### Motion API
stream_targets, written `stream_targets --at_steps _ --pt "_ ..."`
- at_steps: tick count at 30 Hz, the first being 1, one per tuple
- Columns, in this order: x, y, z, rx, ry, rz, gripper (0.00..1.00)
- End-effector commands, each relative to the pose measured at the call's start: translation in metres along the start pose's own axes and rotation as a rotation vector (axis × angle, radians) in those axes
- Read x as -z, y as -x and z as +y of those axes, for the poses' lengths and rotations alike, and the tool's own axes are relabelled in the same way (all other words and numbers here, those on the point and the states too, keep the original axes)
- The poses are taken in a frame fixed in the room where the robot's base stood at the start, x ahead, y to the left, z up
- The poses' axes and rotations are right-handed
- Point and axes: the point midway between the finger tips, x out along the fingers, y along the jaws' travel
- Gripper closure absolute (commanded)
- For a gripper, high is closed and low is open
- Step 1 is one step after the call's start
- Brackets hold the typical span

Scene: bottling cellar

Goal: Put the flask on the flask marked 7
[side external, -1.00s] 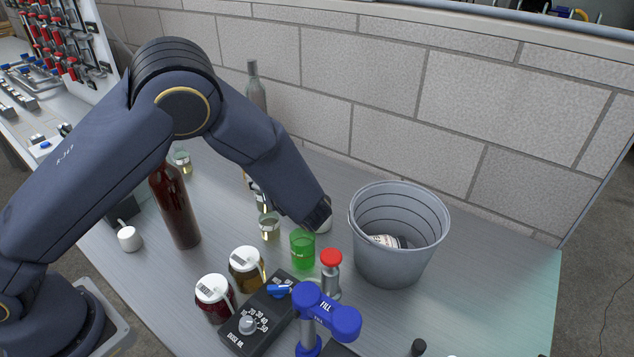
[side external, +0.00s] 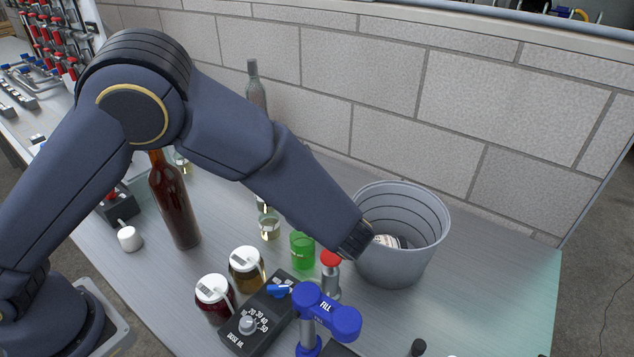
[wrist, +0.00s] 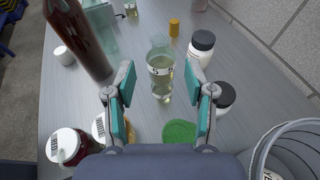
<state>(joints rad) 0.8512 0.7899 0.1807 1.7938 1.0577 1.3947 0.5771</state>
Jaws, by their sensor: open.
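A clear glass flask (wrist: 161,86) with pale yellow liquid and a dark marking stands between and beyond my fingers in the wrist view. It appears to be the flask (side external: 269,227) left of the green beaker in the side view. More glass shows just behind it (side external: 263,203); I cannot tell how the two pieces are arranged. Another small flask (wrist: 131,9) stands far back, also seen in the side view (side external: 181,162). I cannot read a 7 on any. My gripper (wrist: 158,84) is open and empty. Its fingers are hidden in the side view.
A green beaker (side external: 302,250) and a grey bucket (side external: 395,265) stand near my wrist. A brown bottle (side external: 175,205), two lidded jars (side external: 246,270), a dosing box (side external: 260,318) and a blue filling tap (side external: 328,312) surround the area.

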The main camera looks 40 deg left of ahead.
Motion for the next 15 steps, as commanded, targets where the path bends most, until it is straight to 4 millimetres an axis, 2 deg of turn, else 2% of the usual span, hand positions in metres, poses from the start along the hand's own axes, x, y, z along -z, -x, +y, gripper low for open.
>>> stream_targets --at_steps 4,8,11,15 --pt "-0.001 0.013 0.001 -0.006 0.008 0.008 0.46" --pt "-0.020 0.004 0.018 -0.077 0.110 0.100 0.46" --pt "-0.045 -0.010 0.049 -0.198 0.295 0.254 0.46" --pt "-0.078 -0.020 0.106 -0.400 0.666 0.510 0.46"
